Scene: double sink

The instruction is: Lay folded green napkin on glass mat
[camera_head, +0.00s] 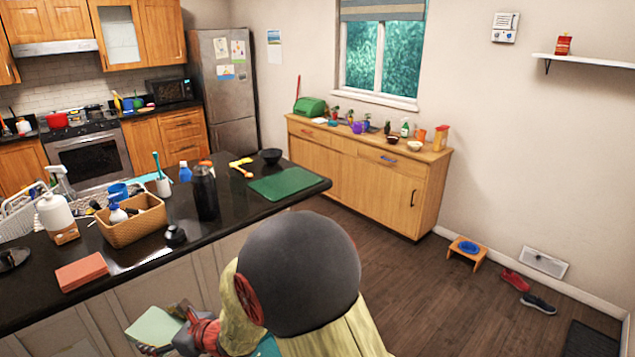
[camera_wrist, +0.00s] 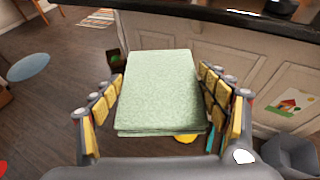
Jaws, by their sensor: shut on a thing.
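A dark green flat rectangular mat (camera_head: 283,184) lies on the right end of the black counter, apart from the napkin. I cannot tell whether it is glass.
The black counter (camera_head: 130,262) also holds a pink folded cloth (camera_head: 81,271), a wicker basket (camera_head: 133,225), a black bottle (camera_head: 204,190) and a black bowl (camera_head: 271,156) behind the mat. The mat's top is clear. Below, a grey bin (camera_wrist: 290,155) stands by the cabinets.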

